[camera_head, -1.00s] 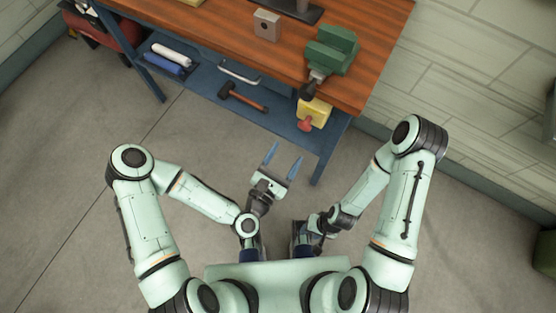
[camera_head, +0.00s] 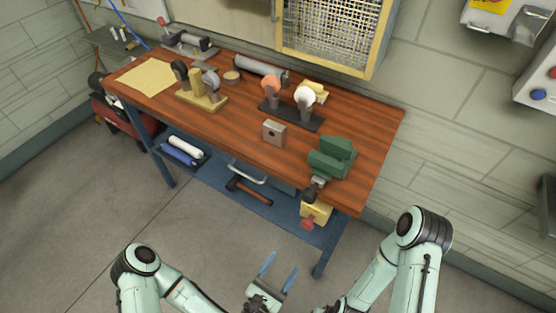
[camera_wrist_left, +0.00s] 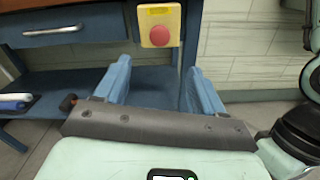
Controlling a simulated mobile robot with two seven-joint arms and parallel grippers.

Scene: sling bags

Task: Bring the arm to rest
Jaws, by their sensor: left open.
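My left gripper (camera_head: 278,272) is open and empty, in front of the workbench and low over the grey floor. Its two blue fingers point toward the bench, clearly apart. In the left wrist view the open fingers (camera_wrist_left: 158,85) show with nothing between them, and the bench's lower shelf lies beyond. My left arm (camera_head: 150,280) comes in from the lower left, bent inward. My right arm (camera_head: 400,265) is bent at the lower right. The right gripper lies outside the picture.
The wooden workbench (camera_head: 235,125) holds a green vise (camera_head: 333,157), a metal block (camera_head: 274,132) and a grinder-like stand (camera_head: 290,112). A yellow box with a red button (camera_wrist_left: 158,27) hangs at its front right. A hammer (camera_head: 248,190) lies on the lower shelf. The floor (camera_head: 90,230) is free.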

